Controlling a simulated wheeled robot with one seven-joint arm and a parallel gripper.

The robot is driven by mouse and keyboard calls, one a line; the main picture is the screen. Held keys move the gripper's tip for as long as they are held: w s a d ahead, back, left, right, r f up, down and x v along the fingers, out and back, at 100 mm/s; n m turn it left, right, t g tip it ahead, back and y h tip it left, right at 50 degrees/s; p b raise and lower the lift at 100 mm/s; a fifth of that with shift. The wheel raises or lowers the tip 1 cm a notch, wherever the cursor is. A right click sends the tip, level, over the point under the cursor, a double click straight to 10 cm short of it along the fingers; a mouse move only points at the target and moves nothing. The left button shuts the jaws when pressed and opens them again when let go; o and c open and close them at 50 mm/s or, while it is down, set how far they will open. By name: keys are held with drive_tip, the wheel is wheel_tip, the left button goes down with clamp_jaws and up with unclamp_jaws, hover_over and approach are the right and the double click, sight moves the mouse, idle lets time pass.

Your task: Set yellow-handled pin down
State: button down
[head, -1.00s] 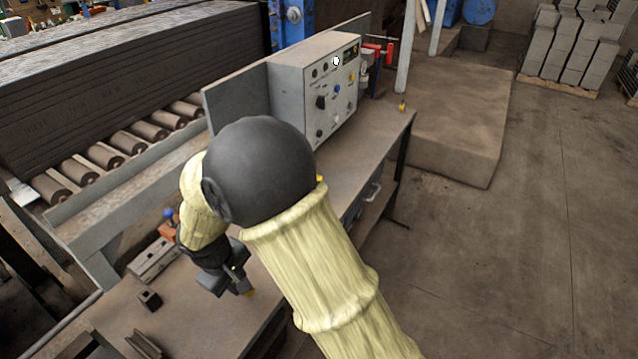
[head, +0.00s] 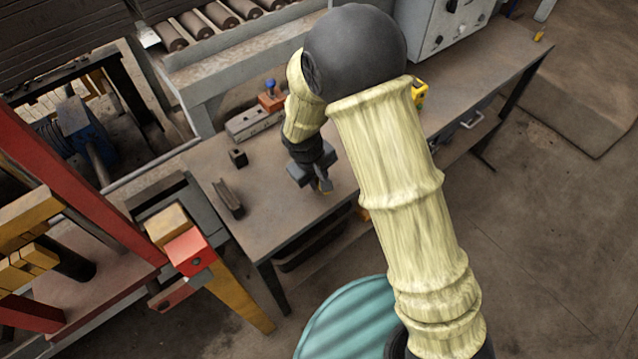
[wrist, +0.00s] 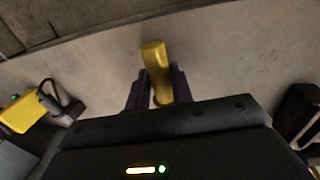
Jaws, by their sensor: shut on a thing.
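My gripper (head: 322,185) is over the workbench (head: 275,205), close to its front edge, with its fingers pointing down. In the wrist view my gripper (wrist: 158,88) is shut on the yellow-handled pin (wrist: 154,62). The yellow handle sticks out between the dark fingers. The rest of the pin is hidden by the gripper. I cannot tell whether the pin touches the bench top.
On the bench left of my gripper are a small dark block (head: 238,157), a dark metal channel piece (head: 228,197) and a grey fixture with an orange block (head: 271,99). A yellow device (head: 418,92) is at the bench's right. A red and yellow frame (head: 185,255) stands at lower left.

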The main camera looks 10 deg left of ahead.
sight(318, 194)
drive_tip(key=shift+s+a+x, duration=0.15)
drive_tip(key=shift+x, duration=0.75)
drive_tip(key=shift+s+a+x, duration=0.1)
drive_tip(key=shift+s+x, duration=0.05)
drive_tip(key=shift+x, duration=0.75)
drive_tip(key=shift+f, duration=0.2)
drive_tip(key=shift+f, duration=0.1)
drive_tip(key=c, duration=1.2)
unclamp_jaws()
drive_tip(key=v, duration=1.2)
drive_tip(key=shift+r, duration=0.25)
drive_tip(key=shift+d, duration=0.1)
